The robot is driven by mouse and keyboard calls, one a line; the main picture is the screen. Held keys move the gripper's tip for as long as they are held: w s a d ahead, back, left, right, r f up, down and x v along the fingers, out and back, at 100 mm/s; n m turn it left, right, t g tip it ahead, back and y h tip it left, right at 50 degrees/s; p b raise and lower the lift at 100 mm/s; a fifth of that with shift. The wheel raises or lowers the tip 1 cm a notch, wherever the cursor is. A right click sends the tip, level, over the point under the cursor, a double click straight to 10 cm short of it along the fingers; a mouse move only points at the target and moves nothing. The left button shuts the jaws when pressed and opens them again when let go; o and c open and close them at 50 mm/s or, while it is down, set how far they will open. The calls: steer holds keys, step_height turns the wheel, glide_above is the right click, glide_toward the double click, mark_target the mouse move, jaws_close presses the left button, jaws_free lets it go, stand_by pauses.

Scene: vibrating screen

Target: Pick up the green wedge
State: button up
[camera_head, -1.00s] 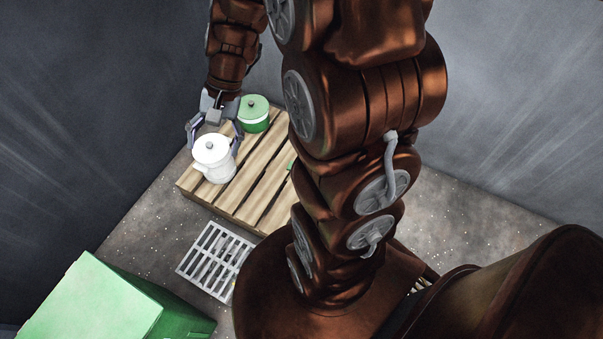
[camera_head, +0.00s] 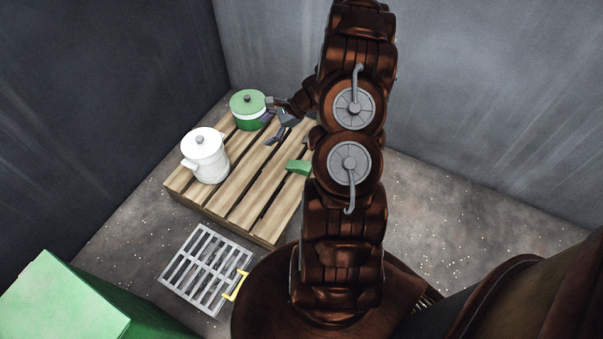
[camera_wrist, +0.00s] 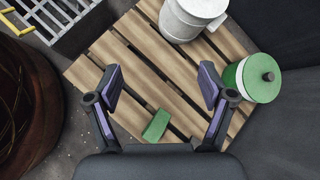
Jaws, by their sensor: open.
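The green wedge (camera_head: 299,166) lies on the wooden pallet (camera_head: 236,200) near its right side, partly hidden by my arm in the head view. In the wrist view the green wedge (camera_wrist: 156,126) shows whole, lying on the slats between my fingers and close to the palm side of the picture. My gripper (camera_head: 271,127) is open and empty. In the wrist view my gripper (camera_wrist: 161,88) has its two purple-padded fingers wide apart, one on each side of the wedge, not touching it.
A white lidded pot (camera_head: 206,156) stands at the pallet's left, and a green lidded pot (camera_head: 248,110) at its back near my gripper. A metal grate (camera_head: 206,268) with a yellow handle (camera_head: 236,286) and a green box (camera_head: 62,300) are in front. Walls stand behind.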

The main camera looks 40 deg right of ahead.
steer(key=s+d+f+m+t+h+b, duration=0.1)
steer(key=d+f+m+b, duration=0.1)
steer(key=d+f, duration=0.35)
steer(key=s+d+f+m+h+b, duration=0.1)
steer(key=s+d+f+m+b, duration=0.15)
steer(key=f, duration=0.55)
steer(key=m+t+h+b, duration=0.1)
steer(key=m+b, duration=0.1)
steer(key=m, duration=0.2)
glide_toward(302, 165)
steer(key=x, duration=0.3)
steer(key=shift+s+a+r, duration=0.1)
steer(key=shift+a, duration=0.1)
steer(key=shift+f, duration=0.35)
steer(key=shift+f+b, duration=0.3)
steer(key=shift+w+d+r+b+x, duration=0.15)
steer(key=shift+b+x, duration=0.25)
steer(key=shift+x, duration=0.75)
steer(key=shift+w+b+x, duration=0.1)
steer(key=shift+b+x, duration=0.35)
steer(key=shift+x, duration=0.7)
steer(key=shift+w+d+r+b+x, duration=0.15)
steer(key=shift+b+x, duration=0.25)
steer(key=shift+x, duration=0.75)
steer(key=shift+c, duration=0.2)
steer(key=shift+a, duration=0.1)
steer(key=c, duration=1.2)
